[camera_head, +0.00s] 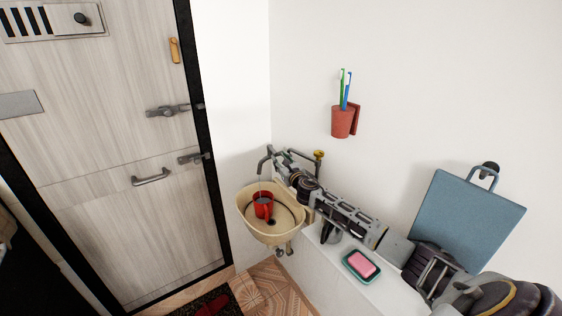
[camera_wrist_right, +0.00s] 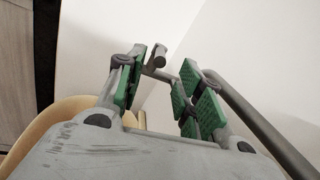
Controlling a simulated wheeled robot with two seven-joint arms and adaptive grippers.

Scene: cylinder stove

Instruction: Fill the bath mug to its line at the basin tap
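The red bath mug (camera_head: 263,206) stands upright in the cream basin (camera_head: 248,219), under the spout of the grey tap (camera_head: 264,160). A thin pale streak, looking like running water, drops from the spout towards the mug. The inside of the mug looks greyish; its level and line are too small to tell. My right gripper (camera_head: 281,163) is at the tap, above the basin's back edge. In the right wrist view its green-padded fingers (camera_wrist_right: 160,95) are apart, with a grey tap part (camera_wrist_right: 157,59) showing beyond and between them. My left gripper is out of view.
A ledge (camera_head: 392,296) right of the basin holds a pink soap (camera_head: 361,263) in a green dish. A red toothbrush cup (camera_head: 342,122) and a blue board (camera_head: 468,220) are on the wall. A grey pipe (camera_wrist_right: 262,125) runs close beside my right gripper.

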